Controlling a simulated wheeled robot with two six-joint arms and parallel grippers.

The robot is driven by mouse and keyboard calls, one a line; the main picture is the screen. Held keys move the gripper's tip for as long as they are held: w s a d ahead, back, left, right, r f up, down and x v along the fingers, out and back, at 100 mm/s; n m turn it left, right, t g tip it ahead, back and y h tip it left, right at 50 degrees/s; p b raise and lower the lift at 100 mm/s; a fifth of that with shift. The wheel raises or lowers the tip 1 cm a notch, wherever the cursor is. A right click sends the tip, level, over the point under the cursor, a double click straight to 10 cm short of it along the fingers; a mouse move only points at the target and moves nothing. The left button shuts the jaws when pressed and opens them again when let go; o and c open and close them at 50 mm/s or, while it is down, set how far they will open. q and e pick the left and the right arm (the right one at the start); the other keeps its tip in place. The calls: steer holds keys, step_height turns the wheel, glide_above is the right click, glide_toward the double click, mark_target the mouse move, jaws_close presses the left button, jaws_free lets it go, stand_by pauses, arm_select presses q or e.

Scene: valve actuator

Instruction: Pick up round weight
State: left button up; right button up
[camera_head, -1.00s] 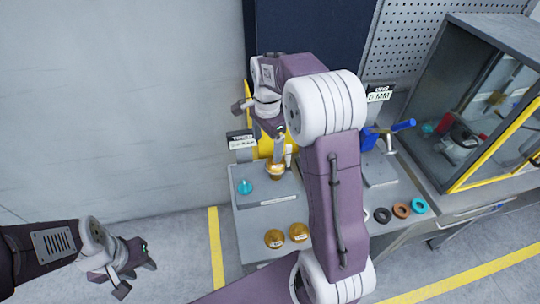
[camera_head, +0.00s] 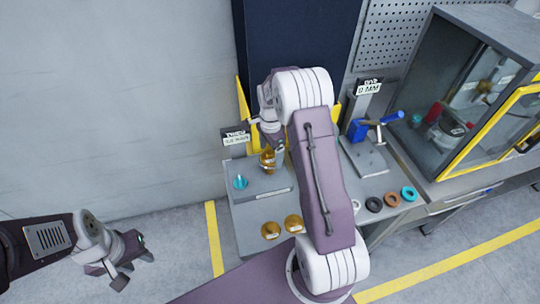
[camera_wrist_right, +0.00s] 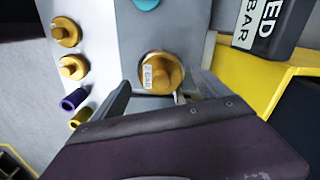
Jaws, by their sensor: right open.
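A round brass weight (camera_head: 267,161) with a knob and a white label stands at the back of the grey bench, near the yellow panel. It also shows in the right wrist view (camera_wrist_right: 161,72). My right gripper (camera_head: 271,150) is over it and open, with its fingers either side of the weight in the right wrist view (camera_wrist_right: 160,92). I cannot tell whether the fingers touch it. Two more brass weights (camera_head: 270,230) (camera_head: 293,223) sit at the bench front. A teal weight (camera_head: 240,182) is left of my right gripper. My left gripper (camera_head: 132,268) is open and empty, away from the bench.
Black (camera_head: 373,204), brown (camera_head: 392,199) and teal (camera_head: 409,193) rings lie to the right. A blue-handled device (camera_head: 360,130) and a glass cabinet (camera_head: 470,100) stand behind them. A black-and-white sign (camera_head: 236,138) stands close left of my right gripper.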

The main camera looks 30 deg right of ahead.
mark_target(270, 152)
steer(key=shift+w+f, duration=0.15)
steer(key=shift+f, duration=0.3)
steer(key=c, duration=1.7)
steer(key=shift+r, duration=0.4)
step_height(270, 152, up, 9)
steer(key=shift+r+b, duration=0.15)
steer(key=shift+b, duration=0.5)
